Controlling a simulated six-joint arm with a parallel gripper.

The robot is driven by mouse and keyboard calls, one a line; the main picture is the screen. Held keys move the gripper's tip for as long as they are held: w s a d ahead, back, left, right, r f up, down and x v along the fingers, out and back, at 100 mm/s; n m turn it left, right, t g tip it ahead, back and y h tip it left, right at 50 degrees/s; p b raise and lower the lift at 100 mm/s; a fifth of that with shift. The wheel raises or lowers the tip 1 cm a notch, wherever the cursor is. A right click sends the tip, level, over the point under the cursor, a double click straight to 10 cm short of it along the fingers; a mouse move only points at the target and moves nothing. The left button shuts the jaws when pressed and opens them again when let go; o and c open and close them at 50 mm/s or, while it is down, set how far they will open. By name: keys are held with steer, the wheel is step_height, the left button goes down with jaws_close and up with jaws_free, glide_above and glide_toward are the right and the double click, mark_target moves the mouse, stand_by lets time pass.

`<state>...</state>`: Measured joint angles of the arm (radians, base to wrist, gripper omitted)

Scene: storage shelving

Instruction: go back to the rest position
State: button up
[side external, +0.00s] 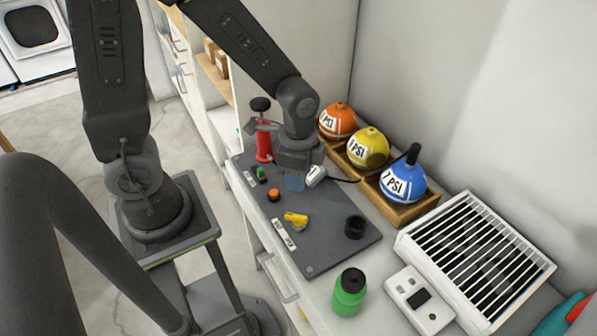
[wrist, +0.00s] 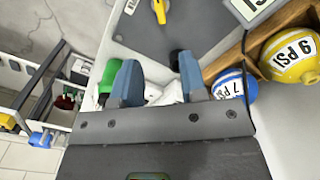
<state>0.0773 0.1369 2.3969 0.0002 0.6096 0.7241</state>
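My gripper (side external: 298,168) is over the far left part of the dark grey panel (side external: 325,245), beside a red cylinder with a black top (side external: 263,143). In the wrist view my gripper (wrist: 158,72) shows two blue fingers spread apart with nothing held between them. A small white piece with a black cable (side external: 316,175) is close beside the gripper in the side view; whether they touch I cannot tell. The panel bears a green button (side external: 261,173), an orange button (side external: 274,195), a yellow knob (side external: 296,218) and a black knob (side external: 355,227).
Orange (side external: 337,121), yellow (side external: 367,147) and blue (side external: 403,182) balls with PSI labels sit in wooden trays along the wall. A green bottle (side external: 349,292), a white device (side external: 419,300) and a slatted white unit (side external: 475,260) stand at the right. Open floor (side external: 185,140) lies left of the counter.

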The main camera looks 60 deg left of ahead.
steer(key=s+a+r+n+t, duration=0.1)
steer(key=s+r+n+t, duration=0.1)
steer(key=r, duration=0.7)
steer(key=s+a+r+n+t, duration=0.1)
steer(key=s+r+n+t, duration=0.2)
steer(key=s+r+n, duration=0.2)
step_height(320, 180, up, 4)
steer(key=shift+f+n+t, duration=0.15)
steer(key=shift+n+t, duration=0.15)
steer(key=shift+n, duration=0.8)
